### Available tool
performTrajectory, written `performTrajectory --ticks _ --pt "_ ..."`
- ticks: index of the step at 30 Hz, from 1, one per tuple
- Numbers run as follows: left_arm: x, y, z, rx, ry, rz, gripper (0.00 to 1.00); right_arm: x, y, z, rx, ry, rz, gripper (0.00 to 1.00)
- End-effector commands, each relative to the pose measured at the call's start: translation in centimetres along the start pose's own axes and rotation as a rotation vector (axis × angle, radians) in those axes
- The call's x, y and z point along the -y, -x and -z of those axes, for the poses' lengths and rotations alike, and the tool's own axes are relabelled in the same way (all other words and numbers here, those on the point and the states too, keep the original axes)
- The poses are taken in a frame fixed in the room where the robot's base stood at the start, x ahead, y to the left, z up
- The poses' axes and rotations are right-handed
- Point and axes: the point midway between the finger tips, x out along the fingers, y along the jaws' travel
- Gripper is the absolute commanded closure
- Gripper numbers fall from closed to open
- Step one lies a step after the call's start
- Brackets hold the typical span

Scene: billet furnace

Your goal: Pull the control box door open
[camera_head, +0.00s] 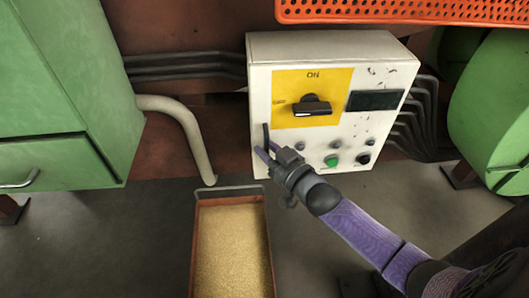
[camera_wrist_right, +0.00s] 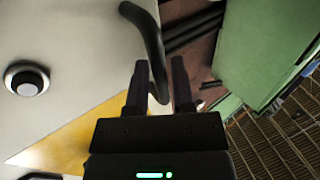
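The control box (camera_head: 340,60) is a white box with a yellow panel, and its front door looks closed. A black bar handle (camera_head: 266,136) stands upright at the door's left edge; it also shows in the right wrist view (camera_wrist_right: 152,40). My right gripper (camera_head: 266,152) is at the handle's lower end. In the right wrist view its two dark fingers (camera_wrist_right: 160,68) are apart, with the handle's end between them. A narrow gap shows beside the handle, so I see no firm grip. My left gripper is not in view.
A black rotary switch (camera_head: 312,106) and several buttons, one of them green (camera_head: 331,161), are on the door. A tray of yellow grains (camera_head: 196,250) stands on the floor below. Green cabinets (camera_head: 70,90) flank the left, and an orange perforated shelf (camera_head: 400,11) hangs above.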

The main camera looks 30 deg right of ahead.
Motion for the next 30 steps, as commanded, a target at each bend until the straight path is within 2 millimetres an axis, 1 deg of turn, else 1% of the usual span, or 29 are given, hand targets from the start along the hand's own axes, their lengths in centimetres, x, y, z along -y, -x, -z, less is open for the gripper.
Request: performTrajectory --ticks 3,9,11,12,13,14,20,30 --pt "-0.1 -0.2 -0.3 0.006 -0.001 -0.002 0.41 0.0 -0.4 0.0 -0.001 0.0 0.0 0.7" --pt "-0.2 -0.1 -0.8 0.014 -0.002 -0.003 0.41 0.0 -0.4 0.1 -0.001 0.0 0.0 0.7" --pt "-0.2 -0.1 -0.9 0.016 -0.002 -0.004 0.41 0.0 -0.4 0.1 0.0 0.0 0.0 0.83" --pt "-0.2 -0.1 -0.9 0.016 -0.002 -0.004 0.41 0.0 -0.4 0.1 0.0 0.0 0.0 0.91" --pt "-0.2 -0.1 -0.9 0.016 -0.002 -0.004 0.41 0.0 -0.4 0.1 0.0 0.0 0.0 0.97" --pt "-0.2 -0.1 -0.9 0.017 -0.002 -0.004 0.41 0.0 -0.4 0.1 0.0 0.0 0.0 1.0" --pt "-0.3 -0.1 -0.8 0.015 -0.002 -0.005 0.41 0.0 -0.4 0.1 0.0 0.0 0.0 1.0" --pt "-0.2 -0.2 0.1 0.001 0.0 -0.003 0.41 0.0 -0.3 0.0 0.001 0.0 0.0 1.0"
